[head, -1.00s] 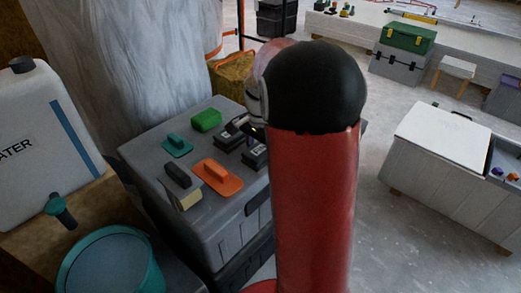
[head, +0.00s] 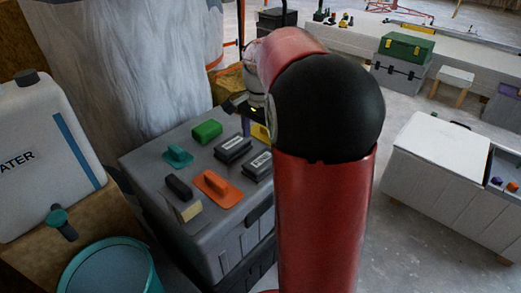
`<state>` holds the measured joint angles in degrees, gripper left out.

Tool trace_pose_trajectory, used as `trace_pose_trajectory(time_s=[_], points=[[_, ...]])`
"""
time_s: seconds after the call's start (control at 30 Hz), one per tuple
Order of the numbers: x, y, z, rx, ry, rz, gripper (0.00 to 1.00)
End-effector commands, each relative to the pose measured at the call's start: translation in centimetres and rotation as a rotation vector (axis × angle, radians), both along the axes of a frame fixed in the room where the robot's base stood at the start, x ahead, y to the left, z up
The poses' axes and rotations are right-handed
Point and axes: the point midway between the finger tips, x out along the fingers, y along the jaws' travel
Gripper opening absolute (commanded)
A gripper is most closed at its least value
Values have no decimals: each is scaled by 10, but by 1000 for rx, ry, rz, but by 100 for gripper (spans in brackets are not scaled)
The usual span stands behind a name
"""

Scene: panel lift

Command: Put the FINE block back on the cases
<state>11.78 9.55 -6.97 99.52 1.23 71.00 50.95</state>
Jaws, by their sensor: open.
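Two dark blocks with pale labels lie side by side on top of the grey cases (head: 225,238): a left labelled block (head: 233,149) and a right labelled block (head: 259,166). The label print is too small to read, so I cannot tell which is the FINE block. My gripper (head: 244,109) is open, above the far right part of the case top, behind and apart from the two blocks. My red arm partly hides the gripper and the right edge of the cases.
The case top also holds a green block (head: 207,130), a teal float (head: 178,156), an orange float (head: 217,188) and a dark-and-tan block (head: 184,206). A water can (head: 40,160) and teal bucket (head: 105,270) stand left. A white-topped bench (head: 440,150) stands right.

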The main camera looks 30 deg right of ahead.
Motion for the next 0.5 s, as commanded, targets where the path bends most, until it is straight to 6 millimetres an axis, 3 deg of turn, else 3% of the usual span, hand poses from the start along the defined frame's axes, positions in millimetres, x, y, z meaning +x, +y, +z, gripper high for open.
trace_pose_trajectory(time_s=[0.1, 0.27, 0.37, 0.5], points=[[1, 0, 18, -1, -1, 0, 80], [-3, 3, 30, 0, -8, 16, 80], [-16, 16, 39, -6, -43, 95, 80], [-56, 51, 52, -33, -139, 334, 80]])
